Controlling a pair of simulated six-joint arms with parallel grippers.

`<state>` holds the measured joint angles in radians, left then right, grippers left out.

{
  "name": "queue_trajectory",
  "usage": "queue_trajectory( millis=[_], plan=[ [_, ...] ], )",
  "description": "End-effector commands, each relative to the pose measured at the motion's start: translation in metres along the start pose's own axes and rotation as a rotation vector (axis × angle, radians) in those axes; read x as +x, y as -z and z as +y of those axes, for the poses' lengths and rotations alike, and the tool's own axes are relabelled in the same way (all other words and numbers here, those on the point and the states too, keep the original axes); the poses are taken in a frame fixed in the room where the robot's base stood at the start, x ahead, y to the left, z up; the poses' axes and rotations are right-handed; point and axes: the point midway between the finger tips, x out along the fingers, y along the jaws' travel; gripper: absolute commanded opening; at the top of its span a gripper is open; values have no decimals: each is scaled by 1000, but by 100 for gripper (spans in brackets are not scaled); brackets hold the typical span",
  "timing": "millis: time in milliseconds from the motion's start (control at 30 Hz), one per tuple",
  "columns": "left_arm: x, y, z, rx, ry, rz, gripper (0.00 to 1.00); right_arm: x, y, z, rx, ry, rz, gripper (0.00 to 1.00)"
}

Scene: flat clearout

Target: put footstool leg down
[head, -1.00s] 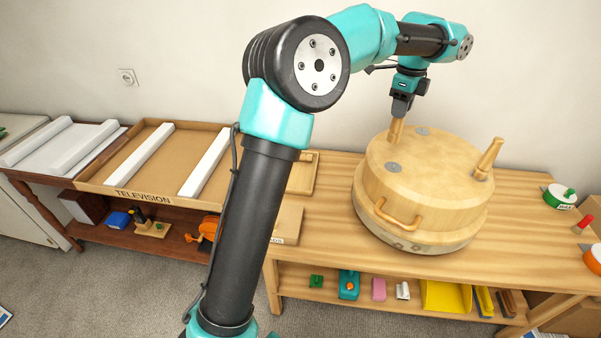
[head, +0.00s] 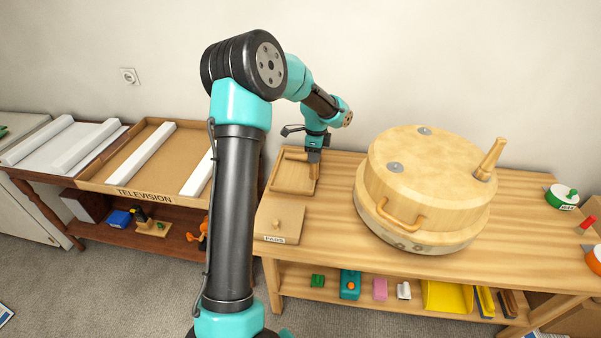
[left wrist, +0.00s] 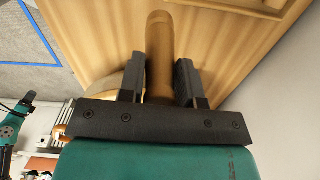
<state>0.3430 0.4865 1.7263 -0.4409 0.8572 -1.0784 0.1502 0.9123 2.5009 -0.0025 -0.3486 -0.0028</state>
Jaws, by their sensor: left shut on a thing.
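My left gripper (head: 314,157) is shut on a wooden footstool leg (left wrist: 160,55), which stands out between the two fingers in the left wrist view. In the head view the gripper is at the right side of a shallow wooden tray (head: 290,181), with the leg's lower end (head: 314,172) pointing down. I cannot tell whether the leg touches the tray. The round footstool (head: 425,175) lies upside down on the bench with one leg (head: 490,158) standing at its right and bare metal plates on top. My right gripper is not in view.
The cardboard TELEVISION box (head: 130,190) is to the left. A green round tin (head: 561,198) is at the bench's right end. The wall is close behind the bench.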

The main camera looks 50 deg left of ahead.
Motion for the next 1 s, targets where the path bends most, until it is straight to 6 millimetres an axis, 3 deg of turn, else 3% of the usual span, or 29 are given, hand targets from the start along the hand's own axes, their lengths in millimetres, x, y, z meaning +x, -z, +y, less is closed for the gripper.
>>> queue_trajectory(
  millis=[33,100,300,767,1000],
  plan=[
    [14,-18,7,-23,-5,-1,0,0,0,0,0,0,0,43],
    [29,-34,14,-46,-4,-1,0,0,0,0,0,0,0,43],
    [52,-60,27,-83,-1,0,0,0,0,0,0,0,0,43],
    [55,-64,24,-87,0,0,0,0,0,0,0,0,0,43],
    [59,-73,-8,-89,2,0,0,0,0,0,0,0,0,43]
  ],
)
